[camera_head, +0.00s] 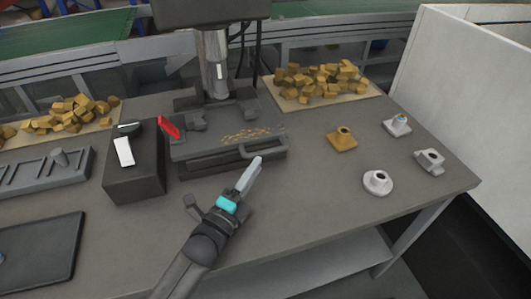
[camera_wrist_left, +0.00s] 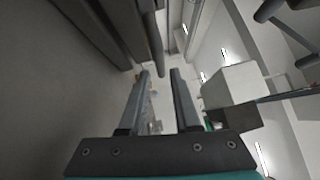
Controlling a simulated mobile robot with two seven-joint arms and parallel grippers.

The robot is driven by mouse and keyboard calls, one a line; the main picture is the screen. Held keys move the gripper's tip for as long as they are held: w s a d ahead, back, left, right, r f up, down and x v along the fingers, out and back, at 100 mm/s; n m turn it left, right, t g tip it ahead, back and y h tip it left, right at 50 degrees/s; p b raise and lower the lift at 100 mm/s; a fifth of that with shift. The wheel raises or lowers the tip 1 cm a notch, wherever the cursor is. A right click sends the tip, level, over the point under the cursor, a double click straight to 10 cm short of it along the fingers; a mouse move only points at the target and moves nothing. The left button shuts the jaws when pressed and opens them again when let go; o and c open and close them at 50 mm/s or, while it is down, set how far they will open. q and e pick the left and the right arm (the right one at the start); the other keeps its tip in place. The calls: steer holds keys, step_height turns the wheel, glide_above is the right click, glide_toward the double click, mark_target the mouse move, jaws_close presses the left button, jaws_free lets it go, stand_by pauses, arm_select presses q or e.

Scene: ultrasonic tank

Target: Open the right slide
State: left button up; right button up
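A dark grey machine (camera_head: 190,152) stands at the middle of the table, with a flat top carrying brown chips and a bar handle (camera_head: 266,151) on its front right. I cannot tell for sure which part is the right slide. My left gripper (camera_head: 254,166) is just in front of the handle, its tips close to it; contact cannot be told. In the left wrist view my left gripper (camera_wrist_left: 160,74) has its two fingers apart with nothing between them. A dark rounded bar (camera_wrist_left: 153,42), probably the handle, lies just beyond the tips. My right gripper is not in view.
A black box (camera_head: 136,178) with a white switch and a red lever (camera_head: 169,127) are left of the handle. A brass part (camera_head: 341,139) and a white round part (camera_head: 378,182) stand to the right. The table front (camera_head: 300,215) is clear.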

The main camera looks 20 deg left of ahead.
mark_target(266, 151)
arm_select(q)
steer(key=shift+b+x, duration=0.35)
steer(key=shift+x, duration=2.75)
jaws_close()
